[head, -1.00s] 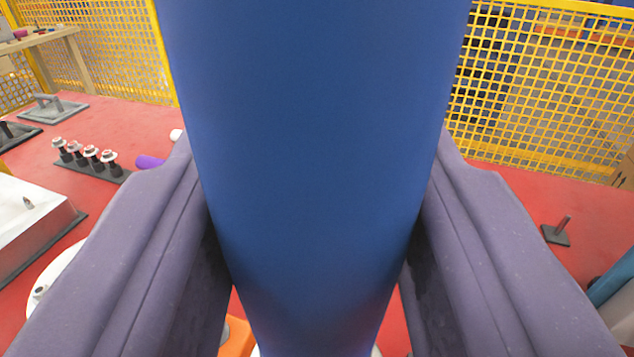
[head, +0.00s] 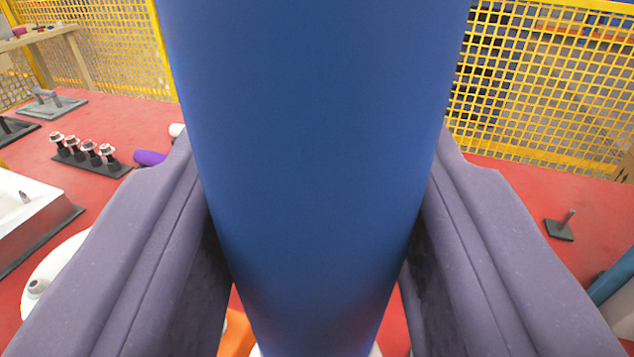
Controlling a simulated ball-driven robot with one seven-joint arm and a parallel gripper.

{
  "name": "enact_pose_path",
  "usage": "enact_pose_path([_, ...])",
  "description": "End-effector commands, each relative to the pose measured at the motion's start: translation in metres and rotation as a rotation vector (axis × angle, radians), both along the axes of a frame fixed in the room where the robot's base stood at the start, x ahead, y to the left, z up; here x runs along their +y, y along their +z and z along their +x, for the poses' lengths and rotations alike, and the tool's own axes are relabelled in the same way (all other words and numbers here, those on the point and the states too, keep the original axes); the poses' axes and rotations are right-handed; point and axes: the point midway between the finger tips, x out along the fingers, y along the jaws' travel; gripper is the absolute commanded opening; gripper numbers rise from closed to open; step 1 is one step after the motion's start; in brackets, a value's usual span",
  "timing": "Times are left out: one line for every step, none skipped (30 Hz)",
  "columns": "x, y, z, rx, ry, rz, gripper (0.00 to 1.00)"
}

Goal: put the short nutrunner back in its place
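A large smooth blue cylinder (head: 315,100), which I take to be the body of the short nutrunner, fills the middle of the head view and runs from top to bottom. My gripper (head: 313,165) has one purple-grey finger on each side of it, both pressed against the blue surface, so it is shut on it. The cylinder hides most of what lies straight ahead, and its ends cannot be made out. I cannot tell which spot is the nutrunner's place.
Left on the red floor are a rack of several bolts (head: 88,153), a purple piece (head: 150,157), grey plates (head: 57,105), and a white block (head: 30,215). A small stand with a pin (head: 560,228) is right. Yellow mesh fence (head: 545,90) closes the back. Something orange (head: 237,335) shows below.

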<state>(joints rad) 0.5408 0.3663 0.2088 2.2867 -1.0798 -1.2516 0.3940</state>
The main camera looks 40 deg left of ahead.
Motion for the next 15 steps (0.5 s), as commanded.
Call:
enact_pose_path([0.0000,-0.0005,0.0001,-0.002,0.000,0.000,0.00])
enact_pose_path([0.0001,-0.0011,0.0001,-0.002,0.000,0.000,0.00])
enact_pose_path([0.0000,-0.0019,0.0001,-0.002,0.000,0.001,0.00])
enact_pose_path([0.0000,-0.0024,0.0001,-0.002,0.000,0.001,0.00])
enact_pose_path([0.0000,-0.0030,0.0001,-0.002,0.000,0.001,0.00])
enact_pose_path([0.0000,-0.0038,0.0001,-0.002,0.000,0.001,0.00])
enact_pose_path([0.0000,-0.0043,0.0001,-0.002,0.000,0.001,0.00])
enact_pose_path([0.0000,-0.0049,0.0001,-0.002,0.000,0.001,0.00])
enact_pose_path([0.0000,-0.0056,0.0001,-0.002,0.000,0.001,0.00])
enact_pose_path([0.0000,-0.0061,0.0001,-0.002,0.000,0.001,0.00])
enact_pose_path([0.0000,-0.0067,0.0001,-0.002,0.000,0.001,0.00])
enact_pose_path([0.0001,-0.0074,0.0001,-0.002,0.000,0.001,0.00])
enact_pose_path([0.0000,-0.0079,0.0001,-0.002,0.000,0.001,0.00])
enact_pose_path([0.0001,-0.0085,0.0001,-0.002,0.000,0.001,0.00])
enact_pose_path([0.0000,-0.0092,0.0001,-0.002,0.000,0.001,0.00])
